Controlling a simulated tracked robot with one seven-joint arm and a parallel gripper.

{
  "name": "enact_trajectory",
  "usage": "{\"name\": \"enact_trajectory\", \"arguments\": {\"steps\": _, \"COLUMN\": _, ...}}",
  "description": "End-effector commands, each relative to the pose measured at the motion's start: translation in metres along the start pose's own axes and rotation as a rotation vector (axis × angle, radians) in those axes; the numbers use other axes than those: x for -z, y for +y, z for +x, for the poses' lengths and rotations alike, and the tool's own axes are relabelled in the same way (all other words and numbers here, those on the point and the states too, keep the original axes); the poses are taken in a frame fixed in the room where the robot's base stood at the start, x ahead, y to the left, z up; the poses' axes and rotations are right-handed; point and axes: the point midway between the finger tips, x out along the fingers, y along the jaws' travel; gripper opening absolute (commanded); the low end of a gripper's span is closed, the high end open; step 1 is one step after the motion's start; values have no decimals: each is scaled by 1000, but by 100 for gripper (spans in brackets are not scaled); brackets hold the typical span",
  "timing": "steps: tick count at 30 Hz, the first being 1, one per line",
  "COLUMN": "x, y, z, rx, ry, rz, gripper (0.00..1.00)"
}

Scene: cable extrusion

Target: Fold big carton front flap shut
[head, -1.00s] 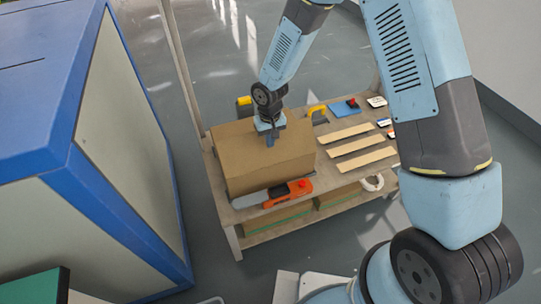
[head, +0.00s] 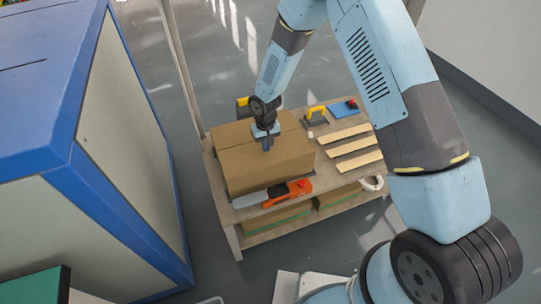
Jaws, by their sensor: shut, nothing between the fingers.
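The big carton (head: 268,171) is a brown cardboard box on the left part of a wooden bench. Its top looks flat, with a dark seam running across it, so the flaps in view lie about level. My gripper (head: 266,146) points down over the middle of the carton top, close to the seam. It is shut and holds nothing. I cannot tell whether its tips touch the cardboard. The front edge of the carton top is in plain view; part of the back is hidden behind my gripper.
An orange-handled tool (head: 287,193) lies along the bench front (head: 255,212). A blue-framed cabinet (head: 75,110) stands left. More cartons sit on the lower shelf.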

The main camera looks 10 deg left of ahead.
Motion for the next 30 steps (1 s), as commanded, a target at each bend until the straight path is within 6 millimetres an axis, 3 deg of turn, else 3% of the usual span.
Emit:
{"name": "enact_trajectory", "arguments": {"steps": 1, "x": -6, "y": 0, "z": 13, "rx": 2, "ry": -13, "rz": 1, "gripper": 0}}
{"name": "enact_trajectory", "arguments": {"steps": 13, "x": -5, "y": 0, "z": 13, "rx": 4, "ry": -13, "rz": 1, "gripper": 0}}
{"name": "enact_trajectory", "arguments": {"steps": 30, "x": -4, "y": 1, "z": -53, "rx": 1, "ry": -10, "rz": 3, "gripper": 0}}
